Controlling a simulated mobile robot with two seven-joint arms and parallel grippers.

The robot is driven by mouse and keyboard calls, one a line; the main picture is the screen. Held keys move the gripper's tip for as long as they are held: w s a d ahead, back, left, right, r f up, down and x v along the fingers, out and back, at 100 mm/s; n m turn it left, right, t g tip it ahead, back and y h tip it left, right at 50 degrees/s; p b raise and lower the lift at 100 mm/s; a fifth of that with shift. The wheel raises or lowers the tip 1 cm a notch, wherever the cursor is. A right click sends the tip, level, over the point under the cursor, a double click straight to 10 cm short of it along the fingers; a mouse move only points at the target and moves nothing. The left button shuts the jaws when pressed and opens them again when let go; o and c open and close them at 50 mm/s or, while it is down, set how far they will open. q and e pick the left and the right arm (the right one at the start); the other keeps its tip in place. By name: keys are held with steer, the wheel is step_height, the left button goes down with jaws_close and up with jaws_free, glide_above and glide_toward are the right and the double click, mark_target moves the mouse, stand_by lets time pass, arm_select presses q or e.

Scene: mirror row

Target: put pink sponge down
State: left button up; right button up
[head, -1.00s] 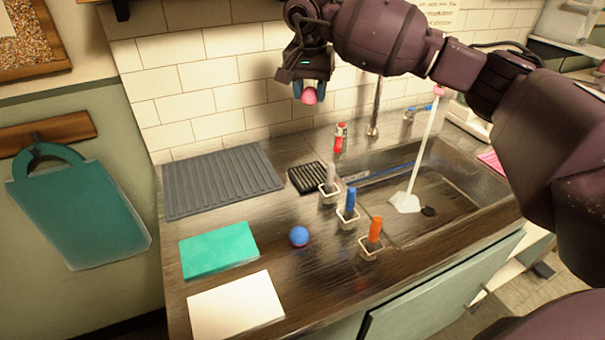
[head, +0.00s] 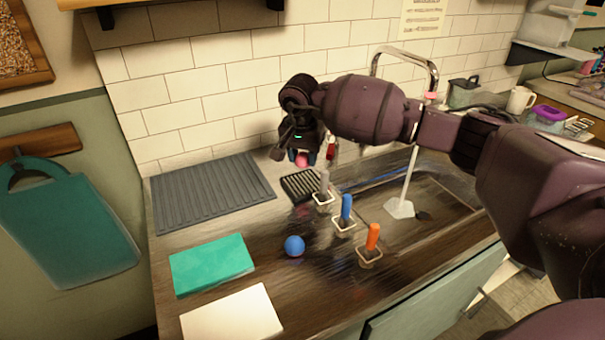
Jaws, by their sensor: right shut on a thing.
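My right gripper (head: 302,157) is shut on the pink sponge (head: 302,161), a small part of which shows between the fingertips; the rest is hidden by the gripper. In the picture, they are just above the far edge of a small black ribbed dish (head: 298,187) on the counter. I cannot tell the exact height of the sponge or whether it touches anything. My left gripper is not in view.
A grey ribbed mat (head: 212,192) lies left of the dish. Holders with a grey, a blue (head: 346,207) and an orange (head: 372,237) handle stand to its right and front.

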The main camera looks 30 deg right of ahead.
mark_target(303, 183)
steer(key=shift+f, duration=2.7)
steer(key=shift+f+b, duration=0.15)
steer(key=shift+b, duration=0.15)
steer(key=o, duration=0.9)
steer(key=shift+r, duration=0.55)
steer(key=r, duration=0.3)
steer(key=r+p, duration=0.1)
steer(key=r, duration=0.2)
steer(key=s+a+r, duration=0.1)
steer(key=r, duration=0.2)
steer(key=shift+a+r, duration=0.1)
steer(key=shift+r, duration=0.3)
steer(key=shift+s+a+r, duration=0.1)
steer(key=shift+r, duration=0.55)
